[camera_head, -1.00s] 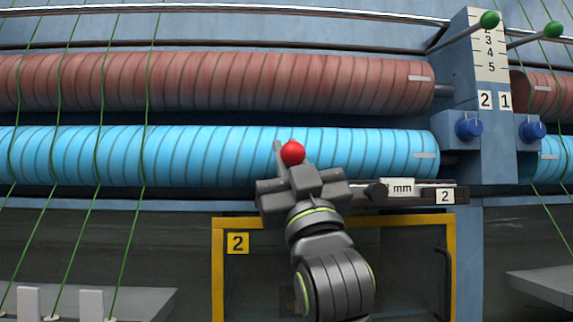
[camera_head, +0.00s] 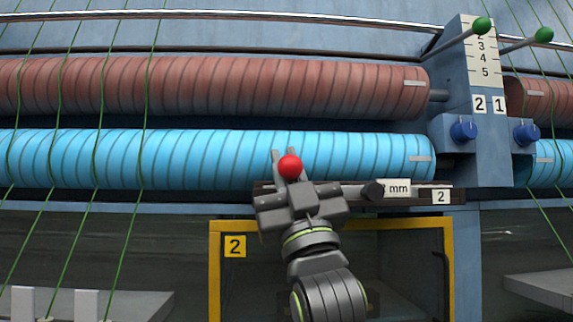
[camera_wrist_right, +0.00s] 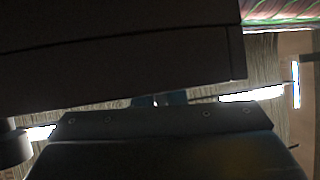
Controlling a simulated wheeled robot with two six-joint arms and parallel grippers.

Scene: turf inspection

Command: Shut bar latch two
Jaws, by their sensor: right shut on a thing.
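Bar latch two is a dark horizontal bar (camera_head: 425,197) with a white "2" plate at its right end, below the blue roller. A red ball knob (camera_head: 290,167) shows in front of the blue roller, towards the bar's left end. My right gripper (camera_head: 285,160) comes up from below with its fingers at the red knob and is shut on it. The gripper body covers part of the bar beneath. In the right wrist view dark surfaces fill most of the picture, and the knob cannot be made out. My left gripper is not in view.
A yellow-framed window (camera_head: 214,280) marked 2 lies below the bar. The blue roller (camera_head: 200,160) and a red-brown roller (camera_head: 200,85) run behind. A blue post (camera_head: 480,145) with blue knobs and green-tipped levers stands right. Green strands cross the left side.

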